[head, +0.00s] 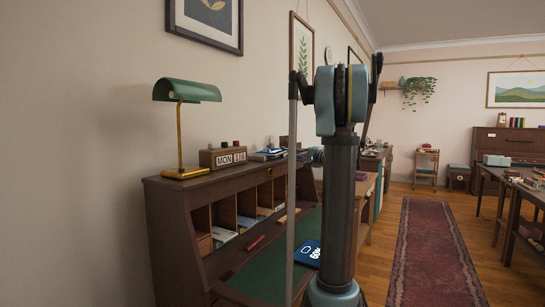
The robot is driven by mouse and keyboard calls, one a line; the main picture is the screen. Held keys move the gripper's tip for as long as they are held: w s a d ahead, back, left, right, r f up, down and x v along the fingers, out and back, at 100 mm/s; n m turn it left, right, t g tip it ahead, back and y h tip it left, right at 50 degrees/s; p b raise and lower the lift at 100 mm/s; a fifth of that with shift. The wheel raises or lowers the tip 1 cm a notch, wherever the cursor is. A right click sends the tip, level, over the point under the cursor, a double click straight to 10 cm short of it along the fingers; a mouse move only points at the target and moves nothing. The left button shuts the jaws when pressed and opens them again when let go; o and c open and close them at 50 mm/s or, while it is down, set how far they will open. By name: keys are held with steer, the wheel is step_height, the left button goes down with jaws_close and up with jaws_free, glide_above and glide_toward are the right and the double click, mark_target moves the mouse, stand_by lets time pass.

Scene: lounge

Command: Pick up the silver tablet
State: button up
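I cannot clearly make out a silver tablet in the head view. A small stack of flat things (268,154), dark with pale and bluish parts, lies on top of the writing desk (165,215); it is too small to tell what each one is. A dark blue flat thing with white markings (308,253) lies on the desk's green writing surface, partly behind my arm. My arm stands upright in the middle of the picture and hides part of the desk. I cannot make out my gripper's fingers.
A green lamp (187,90) and a block calendar (222,157) stand on the desk top. Pale papers (222,237) fill pigeonholes below; a red item (255,243) lies in front. A red rug (432,250) covers clear floor at right, beside tables (525,192).

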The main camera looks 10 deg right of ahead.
mark_target(283, 153)
steer(key=shift+x, duration=3.8)
steer(key=shift+s+a+f, duration=0.1)
steer(key=shift+s+a, duration=0.05)
steer(key=shift+s, duration=0.05)
jaws_close()
step_height(283, 153, up, 9)
steer(key=shift+r, duration=0.15)
steer(key=shift+m+h, duration=0.3)
steer(key=shift+m, duration=0.2)
steer(key=a, duration=0.2)
steer(key=a+f, duration=0.1)
steer(key=a, duration=0.1)
steer(key=shift+a, duration=0.35)
steer(key=shift+f, duration=2.15)
steer(key=shift+s+f, duration=0.2)
steer(key=shift+f, duration=1.3)
steer(key=shift+o, duration=2.1)
jaws_free()
